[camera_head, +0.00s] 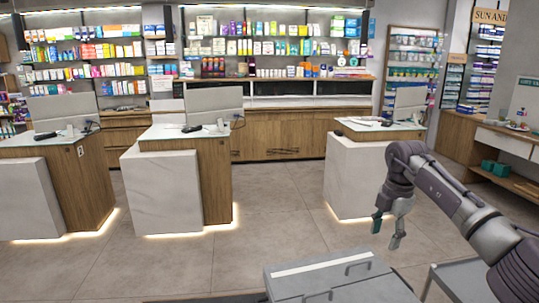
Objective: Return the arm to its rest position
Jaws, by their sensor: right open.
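My right arm comes in from the lower right and reaches up, with its wrist bent down. My right gripper (386,230) hangs from it, pointing down. Its two fingers are apart with nothing between them, so it is open and empty. In the picture it lies over the grey floor, just below the right-hand counter (352,180) and above a grey box-like unit with handles (335,280). My left gripper is not in view.
Two more counters, a middle one (160,195) and a left one (30,200), carry monitors. Stocked shelves (270,47) line the back wall. A side counter (500,140) stands at right. Grey floor (275,210) between the counters is clear.

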